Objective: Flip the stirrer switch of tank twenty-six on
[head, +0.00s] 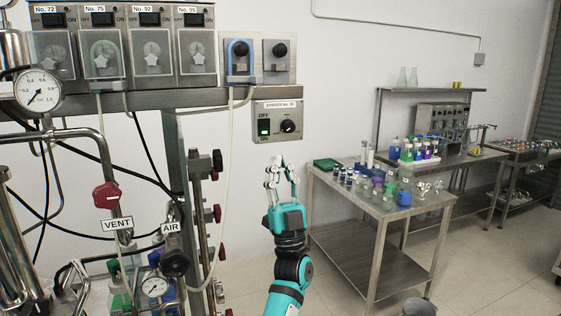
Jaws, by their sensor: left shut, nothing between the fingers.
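A grey control box (278,106) hangs under the steel rail; its small label is too blurred to read surely. I cannot tell which way the rocker is tipped. A black knob (288,126) is to its right. My left gripper (281,160), on a teal and black arm, points up just below the box. Its fingers are shut and empty, and appear apart from the switch. My right gripper is out of view.
Several pump heads with black switches, including one labelled No. 92 (151,45), line the rail above. A pressure gauge (38,90), pipes and a red valve knob (106,196) crowd the left. A steel table (338,186) with bottles stands at right.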

